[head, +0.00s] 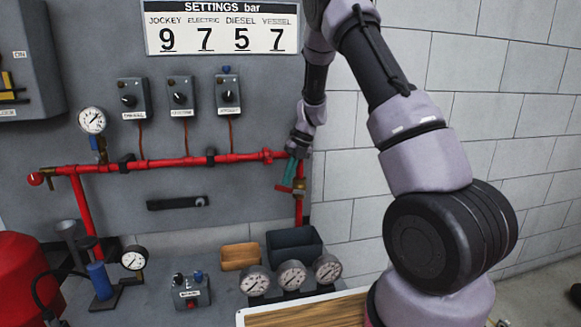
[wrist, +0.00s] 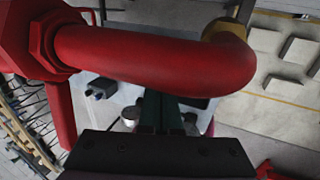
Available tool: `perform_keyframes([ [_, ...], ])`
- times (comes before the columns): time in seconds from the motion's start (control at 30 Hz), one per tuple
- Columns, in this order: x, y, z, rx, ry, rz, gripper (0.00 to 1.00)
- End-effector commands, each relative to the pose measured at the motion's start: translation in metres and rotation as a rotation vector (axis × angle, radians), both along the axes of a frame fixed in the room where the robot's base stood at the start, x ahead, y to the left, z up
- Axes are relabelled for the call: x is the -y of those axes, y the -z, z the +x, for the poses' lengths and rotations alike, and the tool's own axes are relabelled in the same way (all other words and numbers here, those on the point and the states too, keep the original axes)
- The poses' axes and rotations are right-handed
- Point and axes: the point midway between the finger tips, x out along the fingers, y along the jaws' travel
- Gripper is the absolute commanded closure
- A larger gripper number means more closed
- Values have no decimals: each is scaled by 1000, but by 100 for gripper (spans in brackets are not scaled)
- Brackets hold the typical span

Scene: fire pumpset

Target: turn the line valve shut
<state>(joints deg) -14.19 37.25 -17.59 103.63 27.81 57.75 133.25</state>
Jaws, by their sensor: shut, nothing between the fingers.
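The line valve (head: 298,187) sits on the red vertical pipe at the right end of the panel, with a red lever (head: 284,189) sticking out to the left. My gripper (head: 289,178) points down just above and beside the lever, in front of the pipe. Its dark green fingers are together with nothing between them. I cannot tell whether they touch the lever. The valve is not clearly seen there.
A red horizontal pipe (head: 180,163) crosses the panel left of my gripper. Below stand a dark open bin (head: 294,245), a tan bin (head: 240,256) and several gauges. A block wall (head: 345,180) is close on the right.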

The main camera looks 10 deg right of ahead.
Motion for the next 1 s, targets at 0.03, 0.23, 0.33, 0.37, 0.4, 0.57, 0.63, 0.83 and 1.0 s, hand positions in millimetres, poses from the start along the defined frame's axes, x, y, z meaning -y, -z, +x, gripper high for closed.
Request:
perform_keyframes([
  [0.03, -1, 3, 0, 0, 0, 0, 100],
  [0.23, -2, 5, 0, 0, -1, -1, 100],
  [0.33, -2, 5, 0, 0, -1, 0, 100],
  [0.37, -2, 5, 0, 0, -1, 0, 100],
  [0.4, -2, 5, 0, 0, -1, 0, 100],
  [0.57, -15, 17, -1, -2, -5, -1, 100],
  [0.63, -20, 26, -1, -3, -3, -2, 100],
  [0.83, -23, 31, 0, 1, -2, -1, 100],
  [1.0, -23, 31, 0, 0, -2, 0, 100],
])
